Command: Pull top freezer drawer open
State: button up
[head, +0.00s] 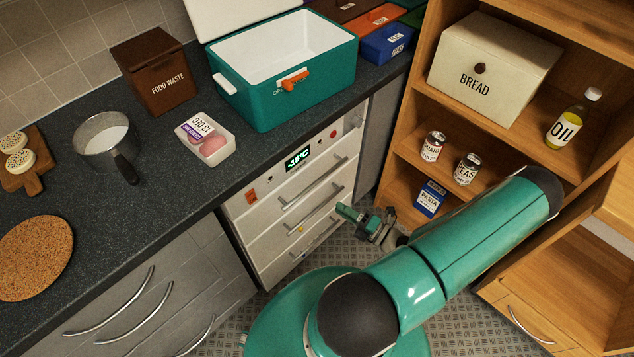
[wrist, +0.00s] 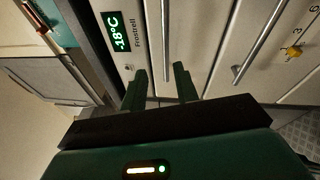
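The freezer (head: 258,240) is a white unit under the dark counter, with a green -18°C display (head: 298,158). Its top drawer (head: 290,187) looks shut, with a straight metal bar handle (head: 313,184). In the wrist view the top handle (wrist: 165,40) runs up the picture, its lower end lying in line with the gap between my fingers. My gripper (wrist: 160,78) is open and faces the freezer front. In the head view my gripper (head: 354,217) is at the right of the drawers. I cannot tell how far the fingers are from the handle.
Lower drawers have similar handles, one (wrist: 258,42) close by, with a yellow item (wrist: 293,51) beyond. A wooden shelf (head: 405,150) stands at the right. A teal cooler (head: 270,100) and a tub of pink items (head: 205,145) sit on the counter. Patterned floor fronts the freezer.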

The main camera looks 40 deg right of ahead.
aim_at(317, 181)
jog(key=w+m+h, duration=0.1)
jog(key=w, duration=0.3)
jog(key=w+m+t+h, duration=0.1)
jog(key=w+m, duration=0.1)
jog(key=w, duration=0.2)
jog(key=w+m+h, duration=0.1)
jog(key=w, duration=0.3)
jog(key=shift+w+d+r+m+h, duration=0.25)
jog(key=shift+w+d+m+h, duration=0.05)
jog(key=shift+w+d+h, duration=0.1)
jog(key=shift+s, duration=0.1)
grip_shut()
